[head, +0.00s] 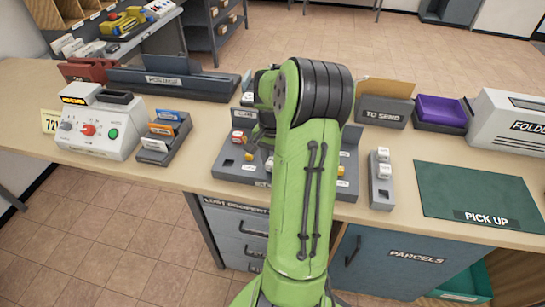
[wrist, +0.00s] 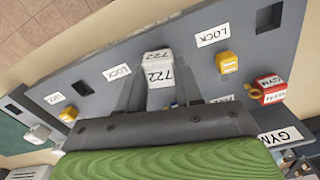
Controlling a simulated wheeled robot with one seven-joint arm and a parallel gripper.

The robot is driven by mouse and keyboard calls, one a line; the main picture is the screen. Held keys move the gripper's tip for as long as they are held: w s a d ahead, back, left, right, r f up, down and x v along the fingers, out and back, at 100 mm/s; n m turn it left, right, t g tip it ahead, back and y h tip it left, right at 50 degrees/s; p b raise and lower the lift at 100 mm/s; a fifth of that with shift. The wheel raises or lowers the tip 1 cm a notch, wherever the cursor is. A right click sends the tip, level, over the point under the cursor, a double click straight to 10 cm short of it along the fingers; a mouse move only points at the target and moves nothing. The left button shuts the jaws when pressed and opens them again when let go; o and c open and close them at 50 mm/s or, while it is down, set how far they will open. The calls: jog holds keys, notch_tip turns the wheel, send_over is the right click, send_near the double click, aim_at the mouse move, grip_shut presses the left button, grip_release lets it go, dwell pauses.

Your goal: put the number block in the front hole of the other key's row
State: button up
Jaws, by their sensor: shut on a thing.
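In the wrist view a white block marked 722 (wrist: 158,68) is held between the dark fingers of my gripper (wrist: 156,82), which is shut on it. The block is over a grey board (wrist: 110,52) with dark square holes and LOCK and GYM labels. A yellow piece (wrist: 227,62) and a red piece marked GYM (wrist: 268,89) stand on the board at the right. Another yellow piece (wrist: 68,114) is at the left. In the head view my arm hides the middle of the board (head: 229,171) and my gripper. I cannot tell whether the block touches the board.
An empty-looking dark hole (wrist: 270,17) shows at the wrist view's upper right, another (wrist: 78,88) at left. In the head view a narrow grey holder (head: 381,196) with white blocks stands right of the board. A control box (head: 100,125) is left; a green pick-up mat (head: 478,195) is right.

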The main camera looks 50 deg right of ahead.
jog(key=shift+f, duration=0.1)
jog(key=shift+f, duration=0.2)
jog(key=o, duration=1.1)
jog(key=shift+r, duration=0.1)
notch_tip(320, 180, up, 7)
jog(key=p, duration=0.5)
jog(key=shift+p, duration=0.4)
